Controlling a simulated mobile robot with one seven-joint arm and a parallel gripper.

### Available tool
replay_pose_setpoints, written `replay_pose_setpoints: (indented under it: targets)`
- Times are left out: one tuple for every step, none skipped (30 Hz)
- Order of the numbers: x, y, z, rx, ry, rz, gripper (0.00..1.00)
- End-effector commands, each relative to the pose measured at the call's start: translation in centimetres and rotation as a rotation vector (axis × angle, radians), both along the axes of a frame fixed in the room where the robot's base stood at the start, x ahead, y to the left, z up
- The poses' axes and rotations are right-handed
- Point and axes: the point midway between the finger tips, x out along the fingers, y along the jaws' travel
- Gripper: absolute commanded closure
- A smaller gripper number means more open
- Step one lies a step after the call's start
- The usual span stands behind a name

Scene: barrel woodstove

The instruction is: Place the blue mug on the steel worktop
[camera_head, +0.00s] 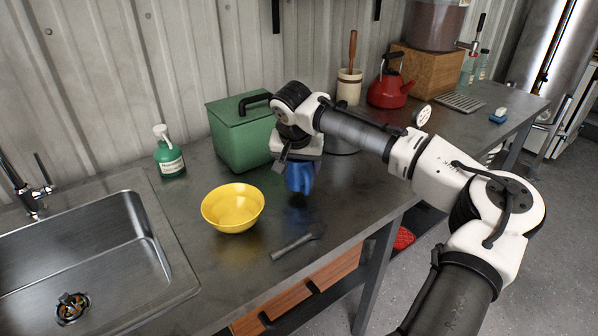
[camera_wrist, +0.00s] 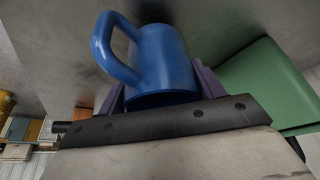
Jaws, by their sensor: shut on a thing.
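The blue mug (camera_head: 300,178) is in my gripper (camera_head: 297,166), over the steel worktop (camera_head: 340,200) between the green box and the worktop's front edge. In the wrist view the mug (camera_wrist: 165,62) sits between the two purple fingers of my gripper (camera_wrist: 160,85), with its handle to the left. My gripper is shut on it. A dark patch shows on the worktop just below the mug in the head view. I cannot tell whether the mug's base touches the steel.
A yellow bowl (camera_head: 233,208) stands left of the mug, and a grey tool (camera_head: 296,245) lies near the front edge. A green box (camera_head: 240,135) is close behind. A green bottle (camera_head: 168,152) and sink (camera_head: 90,250) are left; a red kettle (camera_head: 390,88) is behind right.

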Motion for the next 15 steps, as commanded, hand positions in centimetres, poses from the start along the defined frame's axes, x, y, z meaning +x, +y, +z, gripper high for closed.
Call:
replay_pose_setpoints:
  targets:
    - [0.0,-0.1,-0.6,-0.002,0.001,-0.001,0.65]
    - [0.0,0.0,-1.1,-0.002,0.000,0.000,0.65]
    - [0.0,0.0,-1.7,-0.002,0.000,0.000,0.65]
    - [0.0,0.0,-2.0,-0.003,0.000,0.001,0.65]
    - [0.0,0.0,-2.3,-0.002,0.000,0.001,0.65]
    - [0.0,0.0,-2.6,-0.001,0.000,0.001,0.65]
    - [0.0,0.0,-2.8,-0.001,0.000,0.000,0.65]
    - [0.0,0.0,-2.9,-0.001,0.000,0.000,0.65]
    - [0.0,0.0,-2.9,-0.001,0.000,0.000,0.65]
    - [0.0,0.0,-2.9,0.000,-0.001,0.000,0.65]
    - [0.0,0.0,-2.9,0.000,-0.001,0.000,0.65]
    - [0.0,0.0,-2.9,0.000,-0.001,0.000,0.65]
    - [0.0,0.0,-2.9,0.000,-0.001,0.000,0.65]
    - [0.0,0.0,-2.9,0.000,-0.001,0.000,0.65]
    - [0.0,0.0,-2.9,0.000,0.000,0.000,0.65]
